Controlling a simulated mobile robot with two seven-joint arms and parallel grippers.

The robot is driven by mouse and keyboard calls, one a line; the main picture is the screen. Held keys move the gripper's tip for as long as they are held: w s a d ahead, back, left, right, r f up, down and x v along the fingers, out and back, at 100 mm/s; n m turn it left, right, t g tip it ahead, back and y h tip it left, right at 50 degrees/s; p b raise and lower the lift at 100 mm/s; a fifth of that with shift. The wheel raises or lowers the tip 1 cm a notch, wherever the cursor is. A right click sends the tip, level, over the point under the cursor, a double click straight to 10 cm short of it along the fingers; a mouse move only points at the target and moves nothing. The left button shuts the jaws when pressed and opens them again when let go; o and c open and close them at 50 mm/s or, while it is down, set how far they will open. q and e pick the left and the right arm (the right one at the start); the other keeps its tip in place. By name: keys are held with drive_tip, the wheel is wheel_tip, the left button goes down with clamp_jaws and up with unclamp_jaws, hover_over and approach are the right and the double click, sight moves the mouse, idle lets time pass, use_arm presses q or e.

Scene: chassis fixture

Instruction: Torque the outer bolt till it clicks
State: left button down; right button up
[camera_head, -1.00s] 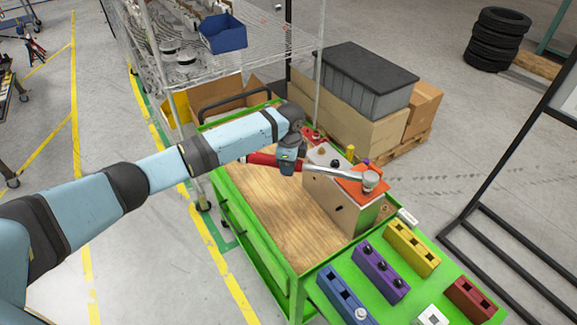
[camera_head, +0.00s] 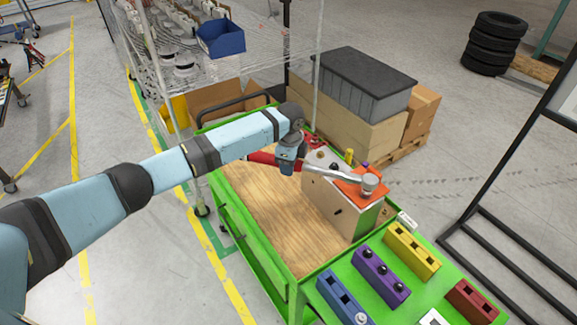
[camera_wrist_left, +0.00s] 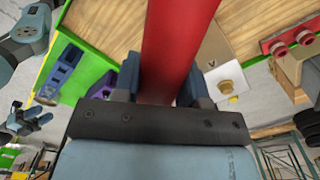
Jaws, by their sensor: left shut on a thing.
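My left gripper (camera_head: 290,160) is shut on the red handle of a torque wrench (camera_head: 262,158). In the left wrist view the red handle (camera_wrist_left: 178,45) runs between the two fingers of the gripper (camera_wrist_left: 168,85). The wrench's silver shaft reaches right across the chassis fixture (camera_head: 350,215), and its round head (camera_head: 370,182) sits over the orange plate (camera_head: 350,187) at the fixture's near right end. The outer bolt under the head is hidden. A brass-coloured bolt on a pale block (camera_wrist_left: 226,86) shows in the left wrist view.
The fixture stands on a green cart with a wooden top (camera_head: 265,205). Blue, purple (camera_head: 380,277), yellow (camera_head: 411,250) and red (camera_head: 471,300) socket holders lie on the green front shelf. A wire shelf with a blue bin (camera_head: 221,37) and stacked boxes (camera_head: 360,130) stand behind.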

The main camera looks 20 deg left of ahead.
use_arm(q)
drive_tip(key=shift+w+f, duration=0.15)
drive_tip(key=shift+w, duration=0.25)
use_arm(e)
drive_tip(key=shift+f, duration=0.3)
use_arm(q)
drive_tip(key=shift+w+m+b, duration=0.5)
drive_tip(key=shift+w+b, duration=0.1)
use_arm(e)
drive_tip(key=shift+f, duration=0.35)
use_arm(q)
drive_tip(key=shift+w, duration=0.1)
use_arm(e)
drive_tip(key=shift+f, duration=0.15)
use_arm(q)
drive_tip(key=shift+w, duration=0.15)
drive_tip(key=shift+w+r+p, duration=0.1)
drive_tip(key=shift+r+p, duration=0.95)
drive_tip(key=shift+r, duration=0.25)
use_arm(e)
drive_tip(key=shift+r, duration=1.2)
use_arm(q)
drive_tip(key=shift+r+p, duration=1.6)
drive_tip(key=shift+r, duration=0.8)
use_arm(e)
drive_tip(key=shift+r, duration=1.6)
use_arm(q)
drive_tip(key=shift+f, duration=0.1)
